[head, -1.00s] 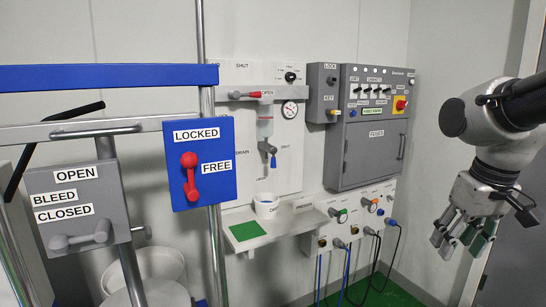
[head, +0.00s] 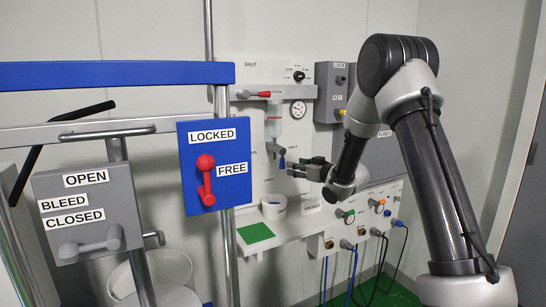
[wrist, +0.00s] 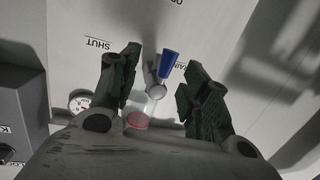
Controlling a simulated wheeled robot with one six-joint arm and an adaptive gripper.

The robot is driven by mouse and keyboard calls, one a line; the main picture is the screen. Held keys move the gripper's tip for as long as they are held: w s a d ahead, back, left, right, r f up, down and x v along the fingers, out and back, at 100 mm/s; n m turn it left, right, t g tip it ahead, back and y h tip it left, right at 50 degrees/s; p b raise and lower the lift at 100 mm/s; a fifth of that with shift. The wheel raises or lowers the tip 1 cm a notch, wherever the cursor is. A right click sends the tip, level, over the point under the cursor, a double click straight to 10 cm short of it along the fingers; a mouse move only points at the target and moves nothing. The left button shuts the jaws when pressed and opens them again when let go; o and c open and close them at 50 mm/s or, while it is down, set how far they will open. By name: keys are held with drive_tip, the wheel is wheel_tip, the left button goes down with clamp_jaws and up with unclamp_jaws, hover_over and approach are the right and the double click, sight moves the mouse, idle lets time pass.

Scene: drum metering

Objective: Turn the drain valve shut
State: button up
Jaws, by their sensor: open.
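The drain valve, a small lever with a blue grip (head: 281,160), hangs below the clear sight tube (head: 273,118) on the white wall panel. In the wrist view its blue grip (wrist: 169,66) shows between my fingers, beyond their tips, with a pale round hub at its lower end. My gripper (head: 287,168) is open, just right of the lever in the head view. In the wrist view my gripper (wrist: 160,78) has its fingers spread either side of the lever; I cannot see contact. A SHUT label (wrist: 100,43) reads upside down; the DRAIN label is partly hidden.
A white cup (head: 273,207) stands on the shelf below, near a green pad (head: 255,233). A blue LOCKED/FREE plate (head: 214,166) with red lever stands at the left.

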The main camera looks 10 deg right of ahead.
sight(282, 155)
drive_tip(key=shift+t+y, duration=0.5)
drive_tip(key=shift+y, duration=0.1)
drive_tip(key=w+a+r, duration=0.1)
drive_tip(key=w, duration=0.1)
drive_tip(key=w+a+r, duration=0.1)
drive_tip(key=w+a, duration=0.1)
drive_tip(key=w+a+r, duration=0.1)
drive_tip(key=w+a, duration=0.1)
drive_tip(key=shift+w, duration=0.3)
drive_tip(key=shift+f, duration=0.1)
clamp_jaws()
